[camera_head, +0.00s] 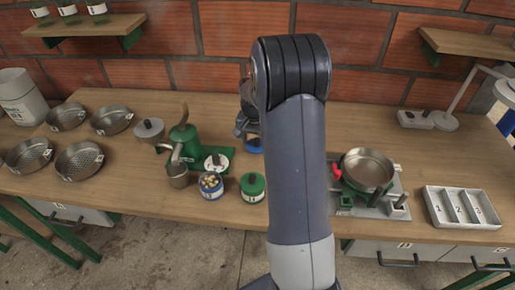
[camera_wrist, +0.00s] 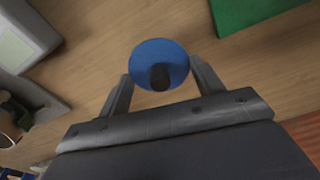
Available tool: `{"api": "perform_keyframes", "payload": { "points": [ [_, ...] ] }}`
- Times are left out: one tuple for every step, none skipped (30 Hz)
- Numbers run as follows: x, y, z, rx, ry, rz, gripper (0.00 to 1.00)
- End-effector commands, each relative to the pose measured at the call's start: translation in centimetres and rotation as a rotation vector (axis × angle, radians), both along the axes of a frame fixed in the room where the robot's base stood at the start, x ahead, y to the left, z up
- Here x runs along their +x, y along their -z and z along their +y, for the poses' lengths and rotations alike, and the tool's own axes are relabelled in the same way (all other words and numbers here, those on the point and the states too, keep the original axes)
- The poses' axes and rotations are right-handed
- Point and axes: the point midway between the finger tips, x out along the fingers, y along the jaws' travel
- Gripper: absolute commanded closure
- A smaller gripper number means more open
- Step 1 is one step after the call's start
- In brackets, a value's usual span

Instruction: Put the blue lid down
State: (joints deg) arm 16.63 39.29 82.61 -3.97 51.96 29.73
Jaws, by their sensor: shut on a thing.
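The blue lid (camera_wrist: 172,55) is a round disc with a dark knob, held between the two fingers of my gripper (camera_wrist: 160,75) in the wrist view. My gripper is shut on it. In the head view the lid (camera_head: 254,146) shows as a small blue patch below my gripper (camera_head: 247,130), behind the green jar and left of my arm. It is over the wooden table; I cannot tell whether it touches the top. An open blue jar (camera_head: 211,188) with pale contents stands nearer the front. My arm hides part of the table.
A green-lidded jar (camera_head: 252,190) stands beside the blue jar. The green pulper (camera_head: 184,138) and metal pans (camera_head: 79,161) are to the left. A stove with a pan (camera_head: 367,169) and a white divided tray (camera_head: 461,208) are to the right. Bare tabletop surrounds the lid in the wrist view.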

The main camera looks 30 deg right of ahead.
Motion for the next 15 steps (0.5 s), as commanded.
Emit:
{"api": "perform_keyframes", "payload": {
  "points": [
    [0.0,0.4,0.0,0.001,0.0,0.002,0.58],
    [-0.1,0.7,0.0,0.001,0.0,0.003,0.58],
    [-0.1,1.2,0.0,0.001,0.0,0.004,0.58],
    [-0.1,1.6,0.0,0.001,0.0,0.003,0.58],
    [-0.1,2.1,0.0,0.001,0.0,0.004,0.58],
    [-0.1,2.7,0.0,0.001,0.0,0.004,0.58],
    [-0.1,3.1,0.0,0.001,0.0,0.004,0.58],
    [-0.1,3.4,0.0,0.001,0.0,0.004,0.58],
    [-0.1,3.7,0.0,0.001,0.0,0.003,0.58],
    [-0.1,3.8,0.0,0.0,0.0,0.001,0.58],
    [0.0,3.8,0.0,0.0,0.001,0.0,0.58],
    [0.0,3.7,0.0,0.0,0.001,0.0,0.58],
    [0.0,3.7,0.0,0.0,0.001,0.0,0.58],
    [0.0,3.7,0.0,0.0,0.001,0.0,0.58],
    [0.0,3.7,0.0,0.0,0.001,0.0,0.58]
  ]
}}
